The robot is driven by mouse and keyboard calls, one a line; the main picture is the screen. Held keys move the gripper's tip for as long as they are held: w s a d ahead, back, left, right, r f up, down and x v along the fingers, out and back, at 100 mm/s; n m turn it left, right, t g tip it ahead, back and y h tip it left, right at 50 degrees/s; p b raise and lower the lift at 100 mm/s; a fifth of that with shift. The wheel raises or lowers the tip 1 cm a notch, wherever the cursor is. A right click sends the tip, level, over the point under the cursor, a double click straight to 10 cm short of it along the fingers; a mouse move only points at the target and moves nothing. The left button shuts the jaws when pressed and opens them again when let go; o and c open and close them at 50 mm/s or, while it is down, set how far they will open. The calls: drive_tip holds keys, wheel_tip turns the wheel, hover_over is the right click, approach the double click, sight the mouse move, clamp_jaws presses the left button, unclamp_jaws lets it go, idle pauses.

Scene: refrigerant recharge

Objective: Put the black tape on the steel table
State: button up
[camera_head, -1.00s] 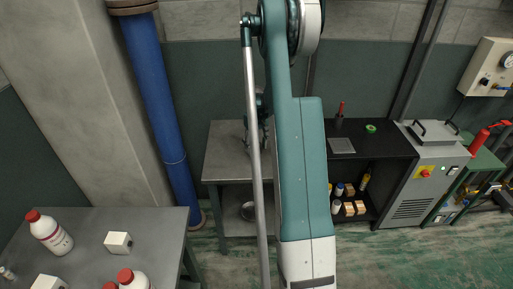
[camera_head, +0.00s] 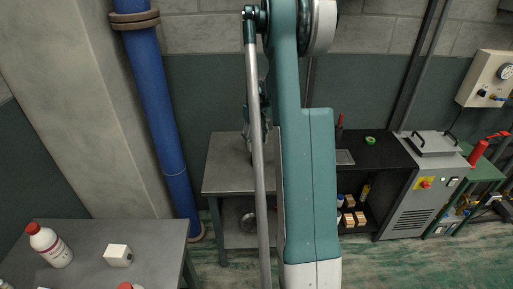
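A grey metal-topped table (camera_head: 224,168), which looks like the steel table, stands against the wall in the middle of the head view. My arm crosses in front of its right part. My gripper (camera_head: 249,145) shows only in part behind the arm's rod, over or near the back of this tabletop. Its fingers are too small and covered to tell whether they are open or hold anything. I cannot make out the black tape. The bare part of the tabletop that shows is clear.
A black shelf unit (camera_head: 383,155) to the right bears a green ring (camera_head: 370,140), with small boxes and bottles below. A grey machine (camera_head: 412,200) stands beside it. A nearer grey table (camera_head: 165,240) at left holds red-capped bottles and a white box (camera_head: 118,255). A blue pipe (camera_head: 160,110) rises between.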

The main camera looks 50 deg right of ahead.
drive_tip(key=shift+r, duration=0.45)
idle(0.6)
drive_tip(key=s+a+r+n+t, duration=0.1)
drive_tip(key=a+r, duration=0.5)
drive_tip(key=a, duration=0.4)
drive_tip(key=s+a+r+t+h, duration=0.1)
drive_tip(key=a+r, duration=0.5)
drive_tip(key=a, duration=0.4)
drive_tip(key=s+a+r+n+t, duration=0.1)
drive_tip(key=s+a+r, duration=0.1)
drive_tip(key=a+r, duration=0.6)
drive_tip(key=s+a+t, duration=0.2)
drive_tip(key=s+a, duration=0.8)
drive_tip(key=a, duration=0.3)
drive_tip(key=s+a+n+t+y, duration=0.1)
drive_tip(key=s+a+t, duration=0.1)
drive_tip(key=s+a, duration=0.7)
drive_tip(key=a, duration=0.5)
drive_tip(key=shift+s+f+n, duration=0.3)
drive_tip(key=shift+s+f, duration=0.05)
drive_tip(key=shift+s, duration=0.05)
